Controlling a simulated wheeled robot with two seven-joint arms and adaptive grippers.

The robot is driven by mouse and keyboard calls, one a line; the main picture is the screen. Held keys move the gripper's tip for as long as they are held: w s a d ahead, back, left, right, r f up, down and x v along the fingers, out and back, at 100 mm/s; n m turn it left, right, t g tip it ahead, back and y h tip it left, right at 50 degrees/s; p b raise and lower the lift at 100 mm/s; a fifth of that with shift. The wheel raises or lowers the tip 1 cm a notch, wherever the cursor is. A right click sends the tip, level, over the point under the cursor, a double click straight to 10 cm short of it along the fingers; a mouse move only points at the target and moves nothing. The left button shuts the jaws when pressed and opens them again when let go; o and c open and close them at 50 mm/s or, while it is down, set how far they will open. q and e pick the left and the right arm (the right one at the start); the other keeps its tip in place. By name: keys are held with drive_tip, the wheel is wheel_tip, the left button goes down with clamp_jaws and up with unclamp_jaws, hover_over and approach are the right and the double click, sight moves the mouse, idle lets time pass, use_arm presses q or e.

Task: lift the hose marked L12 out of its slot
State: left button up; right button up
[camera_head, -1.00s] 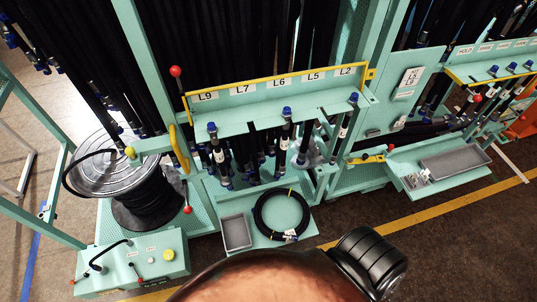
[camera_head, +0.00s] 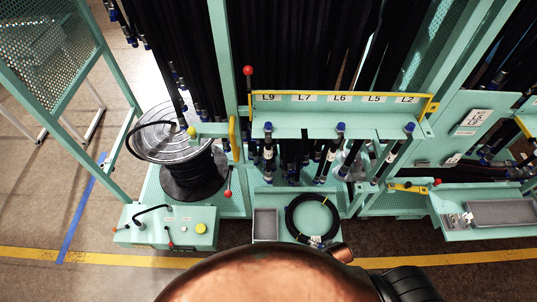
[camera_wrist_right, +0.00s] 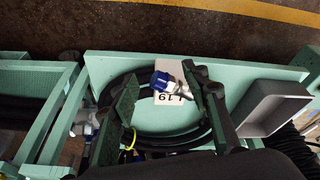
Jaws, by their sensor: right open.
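A slotted rack bar (camera_head: 345,117) carries labels L9, L7, L6, L5 and L2; I see no L12 label in the head view. Hoses with blue-capped ends (camera_head: 268,143) hang in its slots. My right gripper (camera_wrist_right: 160,86) shows in the wrist view with its two dark fingers apart. Between the fingers, beyond them, is a coiled black hose (camera_wrist_right: 183,138) with a blue fitting (camera_wrist_right: 162,82) and a white tag (camera_wrist_right: 166,98) that seems to read L19. I cannot tell the gap between fingers and coil. The coil also shows in the head view (camera_head: 292,215). My left gripper is out of view.
The coil lies on a green tray (camera_head: 273,197) beside a grey bin (camera_head: 265,223). A hose reel (camera_head: 193,178) and a control box (camera_head: 168,228) stand to the left. Another green tray (camera_head: 450,224) is at the right. Open floor lies in front, along a yellow line.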

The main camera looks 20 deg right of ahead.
drive_tip(key=w+r+t, duration=0.2)
drive_tip(key=w+r, duration=0.4)
drive_tip(key=r, duration=0.1)
drive_tip(key=n+t+y+p, duration=0.4)
drive_tip(key=n+t+y, duration=0.1)
drive_tip(key=t+y, duration=0.45)
approach(271, 156)
drive_tip(key=w+a+f, duration=0.1)
drive_tip(key=w+a, duration=0.1)
drive_tip(key=w, duration=0.1)
drive_tip(key=shift+t, duration=0.25)
drive_tip(key=x, duration=0.2)
drive_tip(key=p+x, duration=0.1)
drive_tip(key=x, duration=0.1)
drive_tip(key=p+x, duration=0.1)
drive_tip(key=x, duration=0.2)
drive_tip(key=shift+w+d+r, duration=0.1)
drive_tip(key=shift+r, duration=0.25)
drive_tip(key=shift+w+a+f, duration=0.1)
drive_tip(key=shift+w+a, duration=0.1)
drive_tip(key=shift+w, duration=0.15)
drive_tip(key=shift+s, duration=0.1)
clamp_jaws()
